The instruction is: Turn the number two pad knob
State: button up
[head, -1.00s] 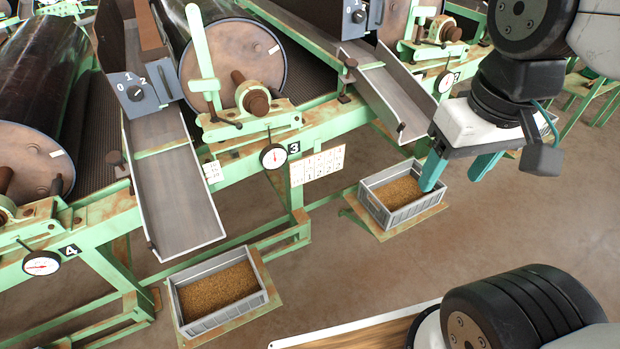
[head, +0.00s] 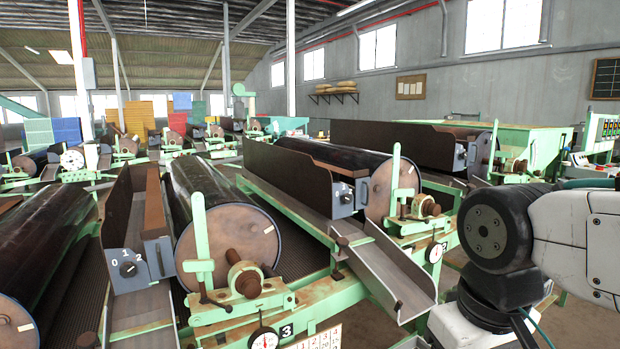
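Pad knobs sit on small grey boxes above the chutes. One dark knob (head: 345,198) is on the box just left of the drum (head: 385,190) whose frame carries a small dark plate (head: 443,248), which seems to read 2. Its dial marks are too small to read. A nearer knob (head: 128,268), marked 0, 1, 2, is left of the drum (head: 232,250) by plate 3 (head: 287,330). A further knob (head: 462,154) shows behind. My gripper's fingers are out of view; only my arm's wrist shows at lower right, clear of the knobs.
Green upright levers (head: 395,175) and sloping metal chutes (head: 390,275) stand around the boxes. A round gauge (head: 435,253) hangs on the green frame. More drum machines fill the far left. Bare floor shows at lower right.

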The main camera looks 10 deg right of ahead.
aim_at(347, 199)
jog(key=k, duration=0.5)
jog(key=z, duration=0.8)
jog(key=i, duration=1.3)
jog(key=u, duration=0.7)
